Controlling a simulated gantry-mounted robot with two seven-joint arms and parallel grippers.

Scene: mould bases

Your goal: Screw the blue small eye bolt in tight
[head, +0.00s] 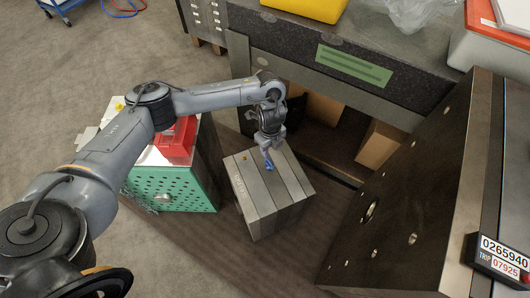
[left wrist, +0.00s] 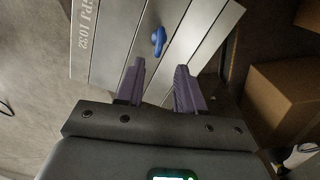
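The blue small eye bolt (head: 268,164) stands on the striped top of the grey mould base (head: 262,207). In the left wrist view the blue eye bolt (left wrist: 158,40) sits on one of the plates of the mould base (left wrist: 105,50), which bears the mark "PJ 1032". My left gripper (head: 268,146) is above the mould base, close to the bolt. In the left wrist view my left gripper (left wrist: 160,82) has its purple fingers spread, with nothing between them. The bolt shows just beyond the fingertips, apart from them. The bolt's thread is hidden. My right gripper is not in view.
A teal perforated cabinet (head: 178,190) with a red box (head: 177,140) on it stands left of the mould base. A dark stone table (head: 310,42) is behind. A large dark plate with holes (head: 390,215) stands at right. Cardboard boxes (head: 380,143) lie beneath the table.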

